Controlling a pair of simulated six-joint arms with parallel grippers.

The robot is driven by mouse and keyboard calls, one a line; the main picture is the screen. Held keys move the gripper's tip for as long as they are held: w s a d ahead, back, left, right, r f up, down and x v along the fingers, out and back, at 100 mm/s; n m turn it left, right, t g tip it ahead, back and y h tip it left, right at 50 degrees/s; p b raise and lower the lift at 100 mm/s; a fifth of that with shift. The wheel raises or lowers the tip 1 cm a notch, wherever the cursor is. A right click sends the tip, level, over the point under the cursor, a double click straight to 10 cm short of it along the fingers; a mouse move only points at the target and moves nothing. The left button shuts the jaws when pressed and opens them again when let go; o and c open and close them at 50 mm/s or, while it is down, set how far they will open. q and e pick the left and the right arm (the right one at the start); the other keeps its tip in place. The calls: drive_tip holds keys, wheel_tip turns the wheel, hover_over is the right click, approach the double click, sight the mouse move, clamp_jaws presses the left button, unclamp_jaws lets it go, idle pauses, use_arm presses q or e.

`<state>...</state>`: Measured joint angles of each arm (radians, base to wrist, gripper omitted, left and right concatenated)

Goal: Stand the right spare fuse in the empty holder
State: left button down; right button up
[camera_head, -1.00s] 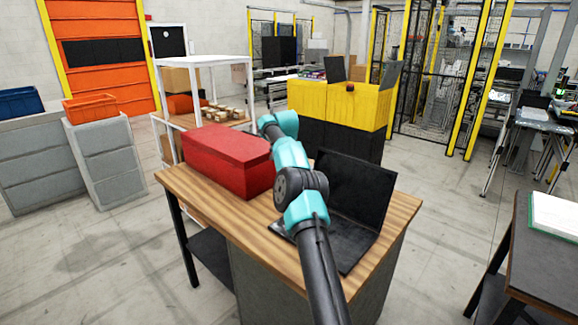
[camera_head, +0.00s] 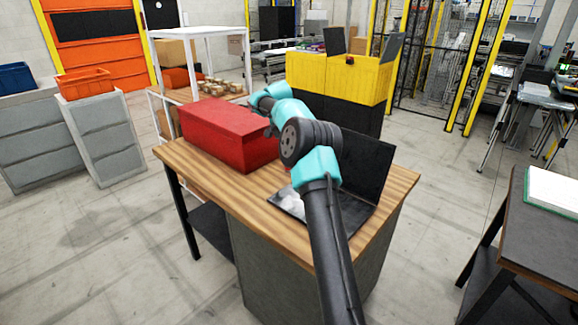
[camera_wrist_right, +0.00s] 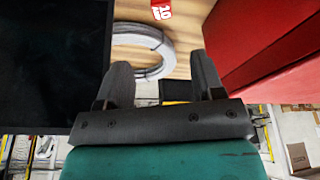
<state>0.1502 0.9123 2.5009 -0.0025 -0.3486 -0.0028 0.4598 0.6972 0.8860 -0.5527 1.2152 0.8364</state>
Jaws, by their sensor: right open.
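My right gripper (camera_wrist_right: 161,88) is open and empty in the right wrist view, its dark fingers apart above the wooden bench. A small red piece marked "10" (camera_wrist_right: 160,9) lies on the bench beyond the fingertips, cut by the top edge; I cannot tell whether it is the spare fuse. In the head view my right arm reaches over the bench (camera_head: 232,205), and its gripper is hidden or too small to make out behind the arm. I cannot make out the empty holder in either view. My left gripper is not in view.
A grey ring-shaped coil (camera_wrist_right: 143,45) lies just beyond the fingers. A red box (camera_head: 228,135) stands at the bench's left, also close on the right in the wrist view (camera_wrist_right: 262,45). An open black laptop (camera_head: 365,165) stands on the other side. The bench's front strip is clear.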

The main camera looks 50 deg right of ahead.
drive_tip(key=a, duration=0.1)
drive_tip(key=s+a+h, duration=0.1)
drive_tip(key=shift+a+r+t, duration=0.3)
drive_tip(key=shift+t, duration=0.1)
drive_tip(key=x, duration=1.2)
drive_tip(key=shift+f, duration=0.1)
drive_tip(key=shift+x, duration=2.65)
drive_tip(key=shift+s+a, duration=0.1)
